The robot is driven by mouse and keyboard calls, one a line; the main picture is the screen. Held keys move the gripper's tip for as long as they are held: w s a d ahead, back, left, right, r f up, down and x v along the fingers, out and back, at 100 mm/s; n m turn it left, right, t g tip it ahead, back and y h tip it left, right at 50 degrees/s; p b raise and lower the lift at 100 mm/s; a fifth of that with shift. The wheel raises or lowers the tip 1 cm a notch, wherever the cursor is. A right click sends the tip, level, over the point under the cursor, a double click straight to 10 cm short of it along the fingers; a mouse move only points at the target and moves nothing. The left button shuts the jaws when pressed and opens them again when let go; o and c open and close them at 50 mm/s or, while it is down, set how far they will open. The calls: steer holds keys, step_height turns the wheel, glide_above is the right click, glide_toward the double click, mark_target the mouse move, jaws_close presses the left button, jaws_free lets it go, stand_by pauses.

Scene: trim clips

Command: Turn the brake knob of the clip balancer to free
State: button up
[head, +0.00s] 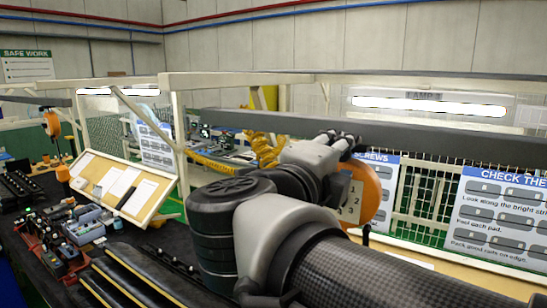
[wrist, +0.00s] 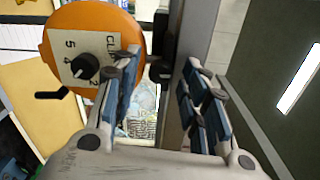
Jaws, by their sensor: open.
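The clip balancer (wrist: 60,40) is an orange disc with a white plate of digits and a partly hidden label starting "CLI". In the head view the balancer (head: 383,190) shows partly behind my arm. A round black knob (wrist: 85,67) sits on the plate, and a black crank-like lever (wrist: 52,94) sticks out at the disc's lower left. I cannot tell which is the brake knob or how it is set. My gripper (wrist: 160,65) is open and empty; its left finger overlaps the plate's right part in the wrist view. In the head view my gripper (head: 340,143) is beside the disc.
Instruction boards (head: 500,215) hang on mesh at the right. A second orange balancer (head: 51,122) hangs far left. The bench at left carries tools and a tilted board (head: 155,200).

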steer(key=v, duration=1.2)
